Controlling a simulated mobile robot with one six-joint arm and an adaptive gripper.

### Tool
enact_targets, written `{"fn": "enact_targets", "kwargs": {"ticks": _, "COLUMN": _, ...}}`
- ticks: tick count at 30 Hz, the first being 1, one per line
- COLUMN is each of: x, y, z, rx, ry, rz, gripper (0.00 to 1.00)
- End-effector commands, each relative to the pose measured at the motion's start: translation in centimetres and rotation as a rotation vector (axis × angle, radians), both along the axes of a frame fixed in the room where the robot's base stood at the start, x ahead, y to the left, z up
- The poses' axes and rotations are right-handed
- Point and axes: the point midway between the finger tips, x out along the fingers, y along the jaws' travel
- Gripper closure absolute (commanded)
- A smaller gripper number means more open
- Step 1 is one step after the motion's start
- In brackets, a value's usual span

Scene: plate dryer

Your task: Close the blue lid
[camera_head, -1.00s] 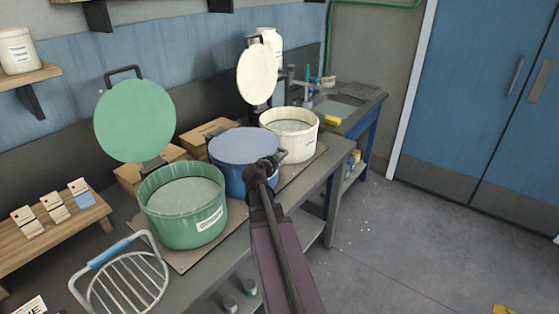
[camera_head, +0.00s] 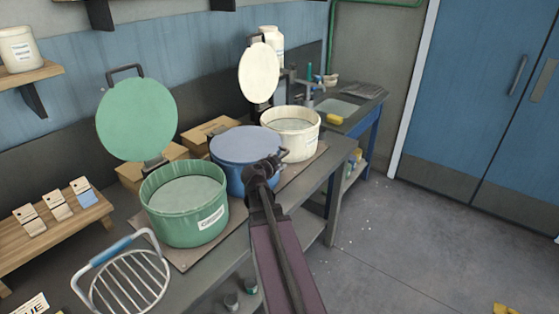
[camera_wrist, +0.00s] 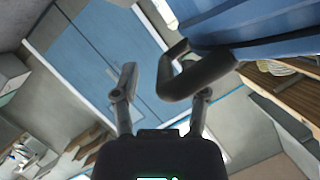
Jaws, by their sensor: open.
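The blue lid (camera_head: 247,145) lies flat over the top of the blue pot (camera_head: 232,178), in the middle of the row of pots. Its black handle shows at the front right of the pot, partly hidden by my gripper (camera_head: 272,164). In the wrist view the black handle (camera_wrist: 196,80) reaches toward the right finger of my gripper (camera_wrist: 164,82). The fingers stand apart, with the handle near or against the right one; contact cannot be told. Blue surface of the lid or pot (camera_wrist: 265,45) fills the upper right there.
A green pot (camera_head: 185,215) with its lid (camera_head: 137,119) raised stands at the left. A cream pot (camera_head: 291,142) with its lid (camera_head: 259,73) raised stands at the right. A wire rack (camera_head: 125,285) lies front left. The floor (camera_head: 400,245) at the right is mostly clear.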

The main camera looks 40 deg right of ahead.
Motion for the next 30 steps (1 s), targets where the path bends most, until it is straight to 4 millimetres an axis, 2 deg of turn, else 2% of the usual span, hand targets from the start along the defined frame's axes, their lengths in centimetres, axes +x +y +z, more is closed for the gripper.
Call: {"fn": "enact_targets", "kwargs": {"ticks": 30, "x": -2.5, "y": 4.4, "z": 1.1, "rx": 0.001, "ry": 0.0, "rz": 0.001, "gripper": 0.43}}
